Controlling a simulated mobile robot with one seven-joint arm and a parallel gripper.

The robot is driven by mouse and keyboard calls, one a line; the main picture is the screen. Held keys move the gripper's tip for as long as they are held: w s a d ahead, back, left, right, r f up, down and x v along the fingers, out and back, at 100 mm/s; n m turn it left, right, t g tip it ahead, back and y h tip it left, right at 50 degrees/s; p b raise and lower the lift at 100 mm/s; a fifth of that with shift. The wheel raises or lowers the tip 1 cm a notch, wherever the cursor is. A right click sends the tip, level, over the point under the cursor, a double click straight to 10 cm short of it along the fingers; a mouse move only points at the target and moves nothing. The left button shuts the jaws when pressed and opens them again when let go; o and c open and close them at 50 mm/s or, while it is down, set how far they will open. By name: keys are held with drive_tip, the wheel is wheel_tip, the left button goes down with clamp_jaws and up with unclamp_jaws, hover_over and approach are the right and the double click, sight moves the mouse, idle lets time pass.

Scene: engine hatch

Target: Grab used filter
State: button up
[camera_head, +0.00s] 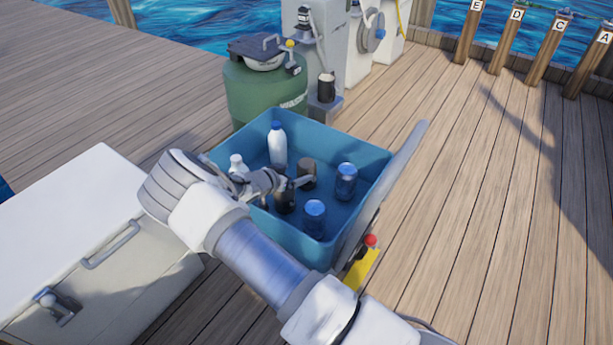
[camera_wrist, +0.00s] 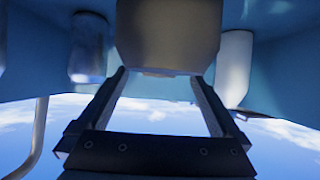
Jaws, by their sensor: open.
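A dark brown-grey cylinder (camera_head: 307,168), which looks like the used filter, stands in the blue bin (camera_head: 322,132). In the wrist view a large grey-brown cylinder (camera_wrist: 168,35), apparently the same one, fills the top middle. My gripper (camera_head: 298,183) is inside the bin area, with its fingers close to the cylinder. In the wrist view my gripper (camera_wrist: 160,78) is open, its two fingertips spread to either side of the cylinder's near end. I cannot tell whether they touch it. My gripper and wrist partly hide the bin's left side.
A green tank (camera_head: 258,90) stands behind, a white chest (camera_head: 75,225) left. Deck at right is clear.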

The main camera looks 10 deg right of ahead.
sight(301, 169)
drive_tip(key=b+x, duration=0.1)
drive_tip(key=x, duration=0.5)
drive_tip(key=shift+b, duration=0.3)
drive_tip(key=c, duration=1.4)
drive_tip(key=shift+c, duration=0.4)
drive_tip(key=shift+r, duration=0.15)
